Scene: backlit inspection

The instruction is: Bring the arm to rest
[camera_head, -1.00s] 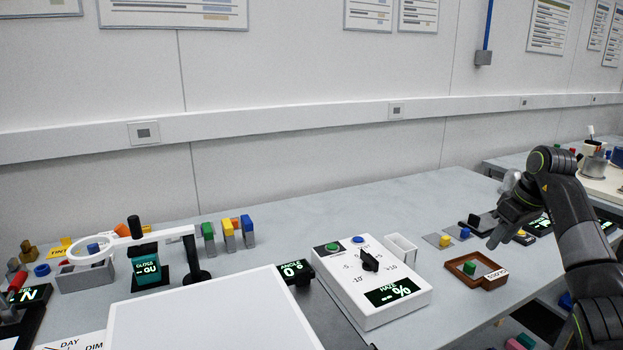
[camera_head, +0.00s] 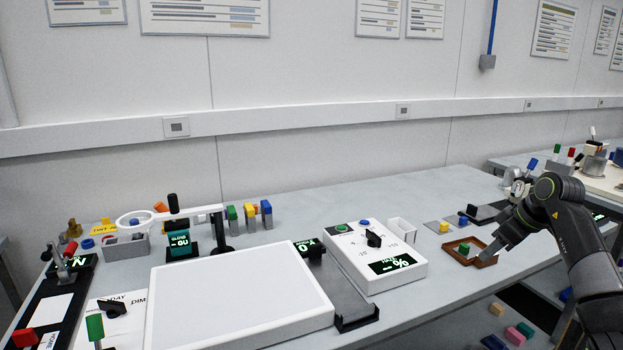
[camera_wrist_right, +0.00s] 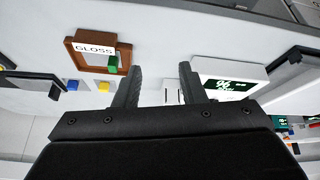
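My right gripper (camera_head: 490,255) is at the right of the bench, pointing down and left. In the head view it overlaps the right side of a brown tray (camera_head: 449,255) with a green block (camera_head: 464,249) in it. In the right wrist view the two fingers (camera_wrist_right: 161,82) stand apart with nothing between them. The tray, labelled GLOSS (camera_wrist_right: 94,48), and its green block (camera_wrist_right: 113,63) lie beyond the left finger there, apart from it. My left gripper is in neither view.
A white control box (camera_head: 350,275) with a black knob and buttons stands left of the tray. A large white light panel (camera_head: 235,300) fills the bench's front middle. A ring magnifier (camera_head: 140,219) and coloured blocks (camera_head: 249,214) stand behind it.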

